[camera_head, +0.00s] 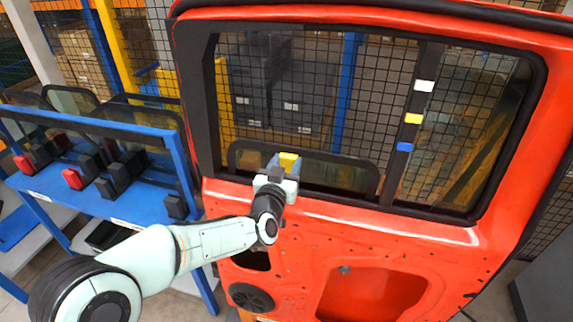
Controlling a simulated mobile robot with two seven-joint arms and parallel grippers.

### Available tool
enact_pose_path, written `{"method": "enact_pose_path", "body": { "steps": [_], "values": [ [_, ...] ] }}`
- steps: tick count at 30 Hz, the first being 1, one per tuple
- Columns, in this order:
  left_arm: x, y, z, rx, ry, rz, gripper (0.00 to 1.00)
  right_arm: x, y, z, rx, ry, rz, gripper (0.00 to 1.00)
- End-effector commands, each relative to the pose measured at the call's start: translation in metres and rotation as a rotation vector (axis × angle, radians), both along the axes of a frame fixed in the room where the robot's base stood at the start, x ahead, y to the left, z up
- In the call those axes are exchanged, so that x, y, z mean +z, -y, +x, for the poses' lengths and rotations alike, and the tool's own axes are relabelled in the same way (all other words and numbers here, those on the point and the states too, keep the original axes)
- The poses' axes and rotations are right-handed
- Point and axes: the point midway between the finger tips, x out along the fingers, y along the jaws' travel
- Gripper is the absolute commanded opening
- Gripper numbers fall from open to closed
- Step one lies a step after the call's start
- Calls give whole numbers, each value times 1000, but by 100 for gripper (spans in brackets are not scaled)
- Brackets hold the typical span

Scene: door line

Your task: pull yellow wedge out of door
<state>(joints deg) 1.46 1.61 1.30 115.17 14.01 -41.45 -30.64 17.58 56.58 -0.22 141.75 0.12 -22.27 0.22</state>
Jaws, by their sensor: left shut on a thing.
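The red door (330,215) stands upright in front of me with a dark-framed window opening. The yellow wedge (289,160) is at the lower edge of that opening, left of its middle. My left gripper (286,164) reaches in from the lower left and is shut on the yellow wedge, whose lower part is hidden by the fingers. I cannot tell how deep the wedge sits in the door. My right gripper is not in view.
White (424,86), yellow (413,118) and blue (405,147) markers sit on the window's dark upright bar. A blue rack (120,205) with red and black blocks stands at the left. A wire mesh fence and shelving show behind the door.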

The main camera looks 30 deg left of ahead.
Motion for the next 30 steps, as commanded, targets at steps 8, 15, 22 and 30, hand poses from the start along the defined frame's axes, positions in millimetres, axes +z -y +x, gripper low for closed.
{"method": "enact_pose_path", "body": {
  "steps": [8,15,22,30],
  "values": [
    [-1,5,-22,-1,1,-1,5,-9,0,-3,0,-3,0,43],
    [-1,10,-40,-1,0,0,5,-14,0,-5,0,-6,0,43],
    [0,14,-58,-1,1,-1,5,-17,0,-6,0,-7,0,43],
    [0,19,-79,-1,1,0,5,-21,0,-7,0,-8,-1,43]
  ]
}}
